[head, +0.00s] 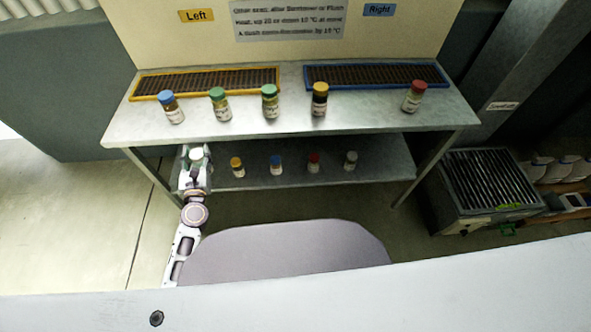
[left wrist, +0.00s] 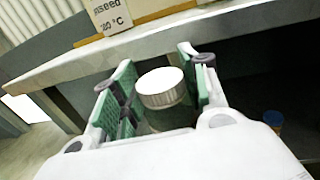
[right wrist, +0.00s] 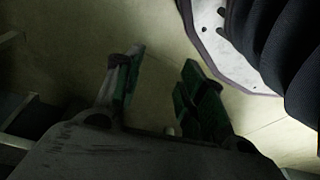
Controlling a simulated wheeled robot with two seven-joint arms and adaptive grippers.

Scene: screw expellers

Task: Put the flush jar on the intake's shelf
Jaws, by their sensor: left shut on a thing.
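My left gripper (head: 195,162) is shut on a jar with a white lid (left wrist: 162,88), at the left end of the lower shelf (head: 325,175). In the left wrist view the ribbed white lid stands up between the green finger pads; the fingers and palm hide much of the body. The lid also shows small in the head view. I cannot read its label or tell whether it touches the shelf. My right gripper (right wrist: 163,60) is open and empty above the floor, and is not seen in the head view. Which part is the intake is not clear.
The lower shelf holds jars with yellow (head: 237,167), blue (head: 276,164), red (head: 314,162) and white (head: 351,160) lids. The metal tabletop (head: 370,118) above it carries several lidded jars and two dark grilles. A slatted metal box (head: 488,181) stands at the right.

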